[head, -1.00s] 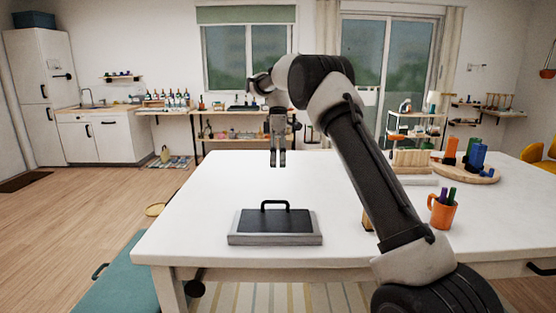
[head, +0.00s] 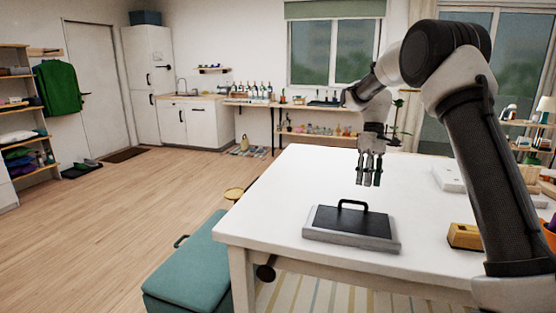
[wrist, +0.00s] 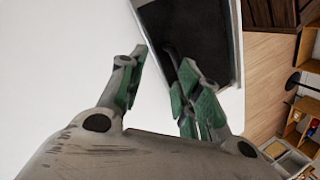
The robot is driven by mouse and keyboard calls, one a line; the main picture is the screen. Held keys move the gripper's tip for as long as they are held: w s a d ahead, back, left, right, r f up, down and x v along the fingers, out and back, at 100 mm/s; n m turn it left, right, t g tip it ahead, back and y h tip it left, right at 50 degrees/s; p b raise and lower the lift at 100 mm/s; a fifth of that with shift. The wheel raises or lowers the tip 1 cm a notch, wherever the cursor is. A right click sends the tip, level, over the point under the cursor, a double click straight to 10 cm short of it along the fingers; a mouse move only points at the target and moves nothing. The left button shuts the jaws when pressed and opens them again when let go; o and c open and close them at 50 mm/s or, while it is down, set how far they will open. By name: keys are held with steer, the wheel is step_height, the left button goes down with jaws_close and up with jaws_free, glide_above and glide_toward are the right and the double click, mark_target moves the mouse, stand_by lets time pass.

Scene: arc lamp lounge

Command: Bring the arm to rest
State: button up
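My gripper (head: 370,168) hangs pointing down above the white table (head: 290,180), behind and above a grey tray-like box with a dark top and black handle (head: 352,228). In the wrist view my gripper (wrist: 160,75) has its green-padded fingers spread apart, with nothing held between them. The dark top (wrist: 190,35) of the box shows beyond the fingertips there. My arm is raised and bent at the right of the head view.
A teal bench (head: 190,262) stands at the table's left front. A wooden block (head: 465,237) and a white box (head: 448,178) lie on the table's right side. An orange cup (head: 549,234) is partly cut off at the right edge.

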steer(key=s+d+r+m+t, duration=0.2)
steer(key=s+r, duration=0.1)
steer(key=s, duration=0.9)
steer(key=s+d+r+m+t, duration=0.2)
steer(key=s+d+r+t, duration=0.1)
steer(key=s, duration=0.9)
steer(key=s+d+r+m+t+h, duration=0.1)
steer(key=s+d+r+m+t, duration=0.1)
steer(key=s, duration=1)
steer(key=shift+s+d+r+m+t, duration=0.25)
steer(key=shift+r+m+t, duration=0.2)
steer(key=shift+r, duration=0.4)
